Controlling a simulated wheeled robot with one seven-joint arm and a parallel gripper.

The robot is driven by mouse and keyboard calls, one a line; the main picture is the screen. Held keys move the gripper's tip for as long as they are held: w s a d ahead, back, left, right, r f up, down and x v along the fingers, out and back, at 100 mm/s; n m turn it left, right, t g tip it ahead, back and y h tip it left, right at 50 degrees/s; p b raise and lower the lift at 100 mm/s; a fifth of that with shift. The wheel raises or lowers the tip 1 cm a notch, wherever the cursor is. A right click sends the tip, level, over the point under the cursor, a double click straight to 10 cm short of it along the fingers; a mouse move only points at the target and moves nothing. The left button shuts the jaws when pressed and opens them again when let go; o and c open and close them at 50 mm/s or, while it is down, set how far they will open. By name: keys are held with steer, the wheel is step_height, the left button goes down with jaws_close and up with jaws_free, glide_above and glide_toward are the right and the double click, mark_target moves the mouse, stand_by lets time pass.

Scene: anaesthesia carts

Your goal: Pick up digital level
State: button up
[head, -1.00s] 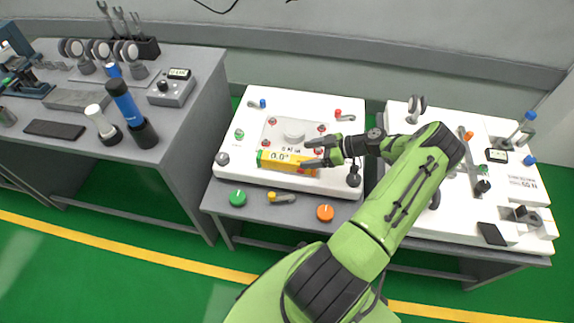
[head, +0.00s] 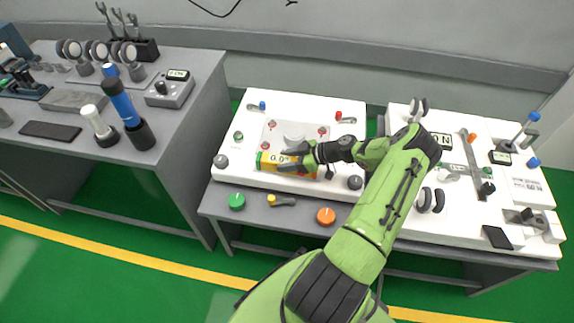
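The digital level (head: 266,167) is a yellow-orange bar with a green left end and a pale display that seems to read 0.0°. It lies along the front part of the white panel on the middle table. My gripper (head: 284,159) reaches in from the right, its two dark fingers spread apart and pointing left. The fingers overlap the right half of the level and hide part of it. I cannot tell whether they are around the level or just above it.
An orange knob (head: 326,216) and a green knob (head: 237,201) sit in front. The right-hand white board (head: 465,215) holds several fixtures under my arm.

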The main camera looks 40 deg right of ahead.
steer(key=c, duration=0.5)
